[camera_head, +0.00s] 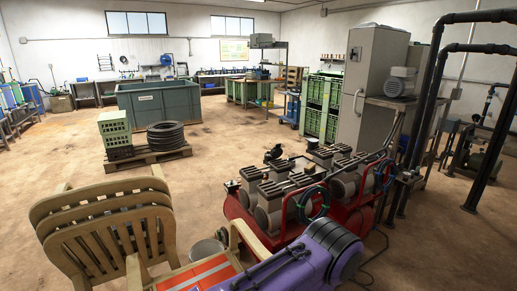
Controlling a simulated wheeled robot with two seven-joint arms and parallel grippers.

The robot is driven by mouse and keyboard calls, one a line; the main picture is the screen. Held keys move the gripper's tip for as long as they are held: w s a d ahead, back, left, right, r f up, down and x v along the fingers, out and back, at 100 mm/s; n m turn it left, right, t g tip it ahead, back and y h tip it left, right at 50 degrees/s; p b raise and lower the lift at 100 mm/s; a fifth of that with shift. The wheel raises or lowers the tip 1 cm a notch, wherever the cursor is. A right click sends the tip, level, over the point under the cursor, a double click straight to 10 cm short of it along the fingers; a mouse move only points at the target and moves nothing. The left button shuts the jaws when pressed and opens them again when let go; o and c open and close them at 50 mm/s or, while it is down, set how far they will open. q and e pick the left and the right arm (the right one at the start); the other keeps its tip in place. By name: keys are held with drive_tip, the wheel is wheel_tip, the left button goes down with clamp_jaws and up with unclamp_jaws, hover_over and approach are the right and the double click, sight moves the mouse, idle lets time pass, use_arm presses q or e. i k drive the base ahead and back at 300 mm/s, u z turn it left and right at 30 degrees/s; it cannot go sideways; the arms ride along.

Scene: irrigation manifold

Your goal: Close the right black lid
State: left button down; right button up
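No black lid can be made out for certain in the head view. A red machine (236,211) with grey cylinders and several dark flat tops stands at the centre right; I cannot tell whether any of these tops is a lid. A purple body (318,246) with a dark, ribbed round end lies at the bottom, close to me; its lower part is cut off by the picture edge. Neither of my grippers is in view.
Black pipes (431,90) and a grey cabinet (371,75) stand right. A pallet (148,157) with a green crate (115,134) and coiled hose (166,135) stands left. The floor left of centre is open.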

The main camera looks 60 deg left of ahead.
sight(276, 152)
drive_tip(key=i, duration=2)
drive_tip(key=u, duration=1.6)
